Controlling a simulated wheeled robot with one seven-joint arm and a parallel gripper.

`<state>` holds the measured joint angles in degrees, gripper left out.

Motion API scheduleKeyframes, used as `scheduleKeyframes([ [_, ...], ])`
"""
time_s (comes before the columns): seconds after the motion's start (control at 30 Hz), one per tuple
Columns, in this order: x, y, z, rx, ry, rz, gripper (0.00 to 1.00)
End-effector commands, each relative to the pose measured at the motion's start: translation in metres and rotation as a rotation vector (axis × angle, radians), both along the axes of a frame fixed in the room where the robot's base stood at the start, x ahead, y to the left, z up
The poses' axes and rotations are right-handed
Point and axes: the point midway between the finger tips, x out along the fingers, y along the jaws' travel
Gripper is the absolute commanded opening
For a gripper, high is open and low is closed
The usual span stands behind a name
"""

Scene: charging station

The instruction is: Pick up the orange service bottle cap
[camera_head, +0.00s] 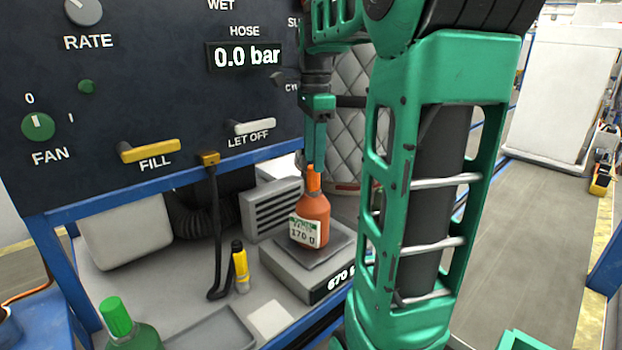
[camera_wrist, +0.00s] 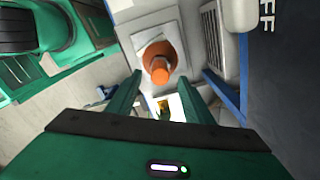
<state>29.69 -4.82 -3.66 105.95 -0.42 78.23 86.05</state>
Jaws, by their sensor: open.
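The orange service bottle (camera_head: 312,212) stands upright on a small scale (camera_head: 290,264) and has a label reading 170 g. Its orange cap (camera_head: 313,184) is on top of its neck. In the wrist view the cap (camera_wrist: 160,70) points up toward the camera, ahead of the fingers. My green gripper (camera_head: 315,160) points down just above the cap, with its tips near the cap's top. In the wrist view my gripper (camera_wrist: 160,80) is open, with one finger to each side and nothing between them. Whether a finger touches the cap cannot be told.
A green-capped bottle (camera_head: 121,322) stands at the front left, near a grey tray (camera_head: 212,332). A yellow and black tube (camera_head: 240,268) and a black hose (camera_head: 214,235) stand left of the scale. The dark control panel (camera_head: 150,95) rises behind. A quilted cylinder (camera_head: 350,125) is close behind my gripper.

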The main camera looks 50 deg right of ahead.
Motion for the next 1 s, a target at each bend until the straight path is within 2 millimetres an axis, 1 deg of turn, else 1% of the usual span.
scheduleKeyframes([
  [0.1, 0.0, 0.0, -0.019, 0.002, 0.003, -0.002, 0.47],
  [0.23, 0.001, 0.0, -0.033, 0.001, 0.003, -0.002, 0.47],
  [0.33, 0.001, 0.0, -0.037, 0.0, 0.001, -0.001, 0.47],
  [0.53, 0.001, 0.0, -0.038, 0.0, 0.001, 0.0, 0.47],
  [0.57, 0.001, 0.0, -0.038, 0.0, 0.001, 0.0, 0.44],
  [0.6, 0.001, 0.0, -0.038, 0.0, 0.001, 0.0, 0.35],
  [0.73, 0.001, 0.0, -0.038, 0.0, 0.001, 0.0, 0.04],
  [1.0, 0.001, 0.0, -0.037, 0.0, 0.0, 0.0, 0.04],
])
